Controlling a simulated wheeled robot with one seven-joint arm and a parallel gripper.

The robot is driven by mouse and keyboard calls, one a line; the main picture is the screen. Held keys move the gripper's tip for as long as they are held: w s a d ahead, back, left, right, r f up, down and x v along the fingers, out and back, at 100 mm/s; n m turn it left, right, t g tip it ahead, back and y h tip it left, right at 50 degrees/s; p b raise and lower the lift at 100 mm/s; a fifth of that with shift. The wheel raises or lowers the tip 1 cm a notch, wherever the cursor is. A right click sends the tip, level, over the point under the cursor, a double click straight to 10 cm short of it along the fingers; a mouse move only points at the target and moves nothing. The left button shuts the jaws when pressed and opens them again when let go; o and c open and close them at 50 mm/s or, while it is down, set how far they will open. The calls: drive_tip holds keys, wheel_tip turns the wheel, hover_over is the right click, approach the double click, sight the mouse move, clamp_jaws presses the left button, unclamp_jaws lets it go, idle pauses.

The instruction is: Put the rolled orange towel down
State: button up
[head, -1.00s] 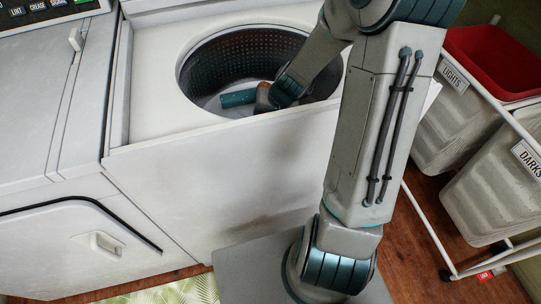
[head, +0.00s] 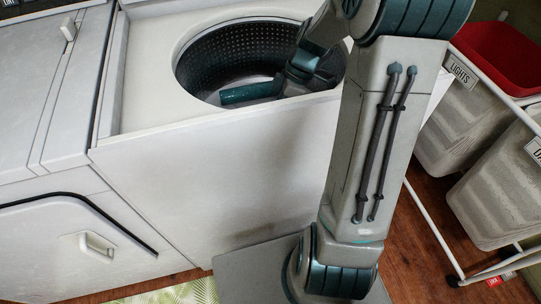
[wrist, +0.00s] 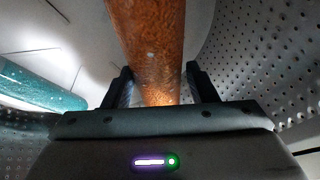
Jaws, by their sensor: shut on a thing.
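The rolled orange towel (wrist: 150,45) shows large in the wrist view, standing out from between the fingers of my gripper (wrist: 158,88). The fingers are shut on it, one on each side. In the head view my arm reaches down into the open washer drum (head: 225,58), and the orange towel is hidden there behind my arm. A teal roll (head: 252,92) lies on the drum floor left of my gripper, and also shows at the left of the wrist view (wrist: 40,88). I cannot tell whether the orange towel touches the drum floor.
The perforated drum wall (wrist: 265,50) is close on the right in the wrist view. The washer's white front (head: 220,170) stands below the opening. A white machine (head: 50,90) adjoins on the left. Laundry bins (head: 500,200) on a white-framed cart stand at right.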

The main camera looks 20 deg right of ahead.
drive_tip(key=shift+s+r+n+g, duration=0.35)
drive_tip(key=shift+s+n+g, duration=0.15)
drive_tip(key=shift+n, duration=0.7)
drive_tip(key=shift+s+n+h+b, duration=0.15)
drive_tip(key=shift+n+h+b, duration=0.15)
drive_tip(key=shift+b, duration=0.05)
wheel_tip(320, 180, down, 10)
drive_tip(key=b, duration=0.2)
drive_tip(key=shift+r+b, duration=0.2)
drive_tip(key=shift+b, duration=0.1)
drive_tip(key=shift+f+b, duration=0.35)
drive_tip(key=shift+f, duration=0.2)
drive_tip(key=o, duration=1)
